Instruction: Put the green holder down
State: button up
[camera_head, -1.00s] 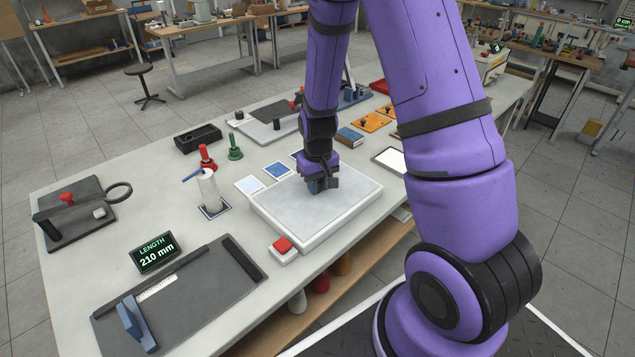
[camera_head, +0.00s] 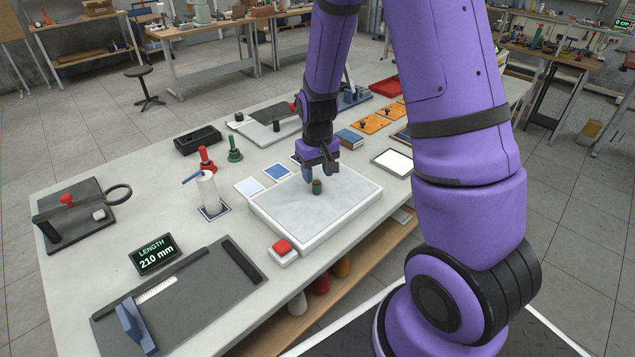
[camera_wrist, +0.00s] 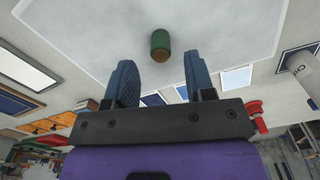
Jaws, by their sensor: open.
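The green holder (camera_head: 317,187) is a small green cylinder with a brownish end. My gripper (camera_head: 322,172) is open and empty, just above and behind the holder. In the wrist view the blue fingers of my gripper (camera_wrist: 160,78) are spread wide with nothing between them.
A red button (camera_head: 282,246) on a white box sits by the slab's front corner. A white cylinder with a blue lever (camera_head: 208,190) stands to the left. Red (camera_head: 206,160) and green (camera_head: 235,150) handled pieces stand behind. The slab around the holder is clear.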

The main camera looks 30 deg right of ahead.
jog(key=s+a+r+t, duration=0.1)
jog(key=s+r, duration=0.1)
jog(key=r, duration=0.6)
jog(key=s+a+r, duration=0.1)
jog(key=s+r, duration=0.1)
jog(key=r, duration=0.6)
jog(key=s+a+r+t, duration=0.3)
jog(key=s+r+t, duration=0.1)
jog(key=s+r, duration=1)
jog(key=s, duration=0.3)
jog(key=shift+s+n, duration=0.2)
jog(key=shift+n, duration=0.2)
jog(key=shift+o, duration=0.5)
jog(key=shift+s+a+r, duration=0.1)
jog(key=shift+s, duration=0.45)
jog(key=m+g, duration=0.5)
jog(key=m, duration=0.2)
send_over(317, 181)
notch_tip(317, 181, down, 24)
jog(key=shift+a+f, duration=0.15)
jog(key=shift+f, duration=5.1)
